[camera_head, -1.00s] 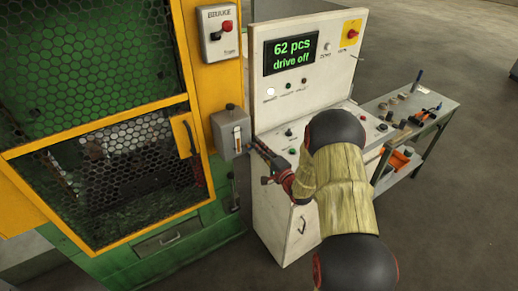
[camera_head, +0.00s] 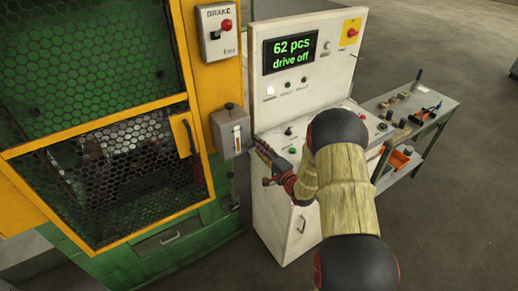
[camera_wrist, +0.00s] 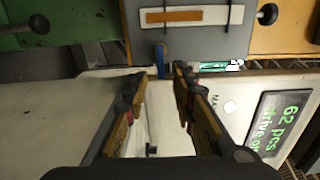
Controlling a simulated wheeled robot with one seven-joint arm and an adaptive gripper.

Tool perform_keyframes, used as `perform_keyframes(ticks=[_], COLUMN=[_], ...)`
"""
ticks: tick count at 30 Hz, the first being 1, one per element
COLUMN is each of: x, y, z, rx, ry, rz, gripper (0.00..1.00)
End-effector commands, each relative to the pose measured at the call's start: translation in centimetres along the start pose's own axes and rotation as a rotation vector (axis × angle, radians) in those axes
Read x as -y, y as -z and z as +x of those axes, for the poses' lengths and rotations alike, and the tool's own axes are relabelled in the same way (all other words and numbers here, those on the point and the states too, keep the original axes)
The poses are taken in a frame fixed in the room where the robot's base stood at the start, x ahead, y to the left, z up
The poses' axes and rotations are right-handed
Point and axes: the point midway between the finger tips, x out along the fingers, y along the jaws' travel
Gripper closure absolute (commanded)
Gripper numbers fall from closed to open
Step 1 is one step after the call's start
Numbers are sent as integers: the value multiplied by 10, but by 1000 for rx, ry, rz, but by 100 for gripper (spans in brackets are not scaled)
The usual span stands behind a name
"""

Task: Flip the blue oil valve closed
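The blue oil valve (camera_wrist: 160,60) shows in the wrist view as a small blue lever at the edge of the grey oil box (camera_wrist: 200,45). In the head view the grey oil box (camera_head: 229,133), with its sight gauge, is on the yellow machine post; I cannot make out the blue lever there. My gripper (camera_wrist: 160,77) is open and empty, its fingers apart, with the lever just beyond the gap between the fingertips. In the head view my gripper (camera_head: 262,150) is just right of the box, beside the console.
The white control console (camera_head: 300,222) stands close to my gripper, its screen reading "62 pcs drive off". A brake box (camera_head: 219,32) with a red button is above the oil box. The green press with yellow mesh door (camera_head: 130,190) is left. A tool table (camera_head: 440,103) stands right.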

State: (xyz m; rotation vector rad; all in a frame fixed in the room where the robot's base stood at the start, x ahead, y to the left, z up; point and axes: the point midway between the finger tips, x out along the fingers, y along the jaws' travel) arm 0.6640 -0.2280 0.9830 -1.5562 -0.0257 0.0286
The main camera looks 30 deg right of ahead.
Motion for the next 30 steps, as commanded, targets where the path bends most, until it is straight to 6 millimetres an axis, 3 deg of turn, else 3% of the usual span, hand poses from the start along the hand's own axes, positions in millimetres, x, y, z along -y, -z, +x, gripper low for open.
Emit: perform_keyframes(ticks=[9, 15, 21, 30], x=[0, 0, -1, -1], y=[2, 1, 0, 0], z=[-63, -95, -108, -110], rx=[-5, -4, -2, -1], ry=[-1, 0, -1, 0], rz=[2, 2, 1, 1], gripper=[74, 74, 74, 74])
